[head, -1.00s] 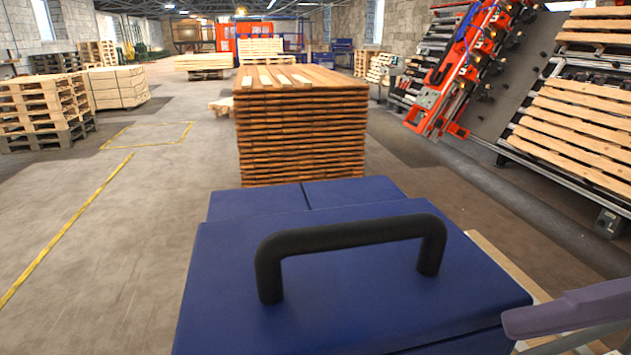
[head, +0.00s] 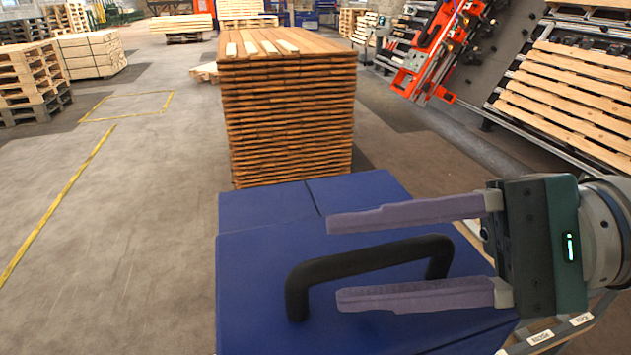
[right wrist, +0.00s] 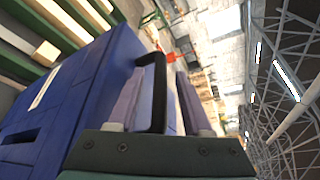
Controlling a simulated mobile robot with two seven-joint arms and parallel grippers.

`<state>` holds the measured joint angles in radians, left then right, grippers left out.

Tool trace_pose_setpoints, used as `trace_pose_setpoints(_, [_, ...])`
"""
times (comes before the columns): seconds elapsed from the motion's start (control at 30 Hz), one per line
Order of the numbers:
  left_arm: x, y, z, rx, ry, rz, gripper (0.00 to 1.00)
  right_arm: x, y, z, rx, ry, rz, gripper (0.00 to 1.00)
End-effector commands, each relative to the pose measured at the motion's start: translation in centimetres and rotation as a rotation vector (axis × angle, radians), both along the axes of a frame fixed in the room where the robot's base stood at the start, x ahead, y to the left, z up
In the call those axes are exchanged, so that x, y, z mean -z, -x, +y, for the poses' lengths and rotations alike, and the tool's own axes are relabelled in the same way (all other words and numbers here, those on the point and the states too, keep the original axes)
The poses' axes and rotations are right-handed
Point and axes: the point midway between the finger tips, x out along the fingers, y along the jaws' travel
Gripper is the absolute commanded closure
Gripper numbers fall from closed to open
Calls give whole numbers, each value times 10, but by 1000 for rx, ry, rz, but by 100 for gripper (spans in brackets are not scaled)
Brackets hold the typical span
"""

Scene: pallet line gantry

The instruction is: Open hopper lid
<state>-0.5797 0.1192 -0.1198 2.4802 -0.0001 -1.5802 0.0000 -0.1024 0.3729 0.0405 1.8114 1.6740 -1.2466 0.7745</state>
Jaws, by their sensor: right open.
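The blue hopper lid (head: 255,265) lies closed and flat in the lower middle of the head view. A black bar handle (head: 365,262) stands up from it. My right gripper (head: 332,261) reaches in from the right, with its two purple fingers spread apart. In the head view the handle's bar passes between the fingers; I cannot tell whether they touch it. In the right wrist view the blue hopper (right wrist: 55,110) is at the left and the black handle (right wrist: 159,90) shows between the fingers (right wrist: 165,85). My left gripper is not in view.
A tall stack of brown boards (head: 290,115) stands just beyond the hopper. Pallets (head: 25,85) are piled at the far left. An orange machine (head: 430,60) and leaning pallets (head: 570,100) are at the right. The floor at the left is clear.

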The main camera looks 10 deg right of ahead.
Motion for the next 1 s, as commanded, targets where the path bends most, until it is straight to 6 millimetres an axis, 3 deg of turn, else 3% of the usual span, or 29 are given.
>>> trace_pose_setpoints(0.27, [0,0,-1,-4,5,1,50,1,-1,2,-1,1,-1,50])
trace_pose_setpoints(0.7, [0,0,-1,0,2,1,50,1,0,2,-1,1,0,100])
trace_pose_setpoints(1.0, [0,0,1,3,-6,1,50,1,0,2,-1,1,0,100])
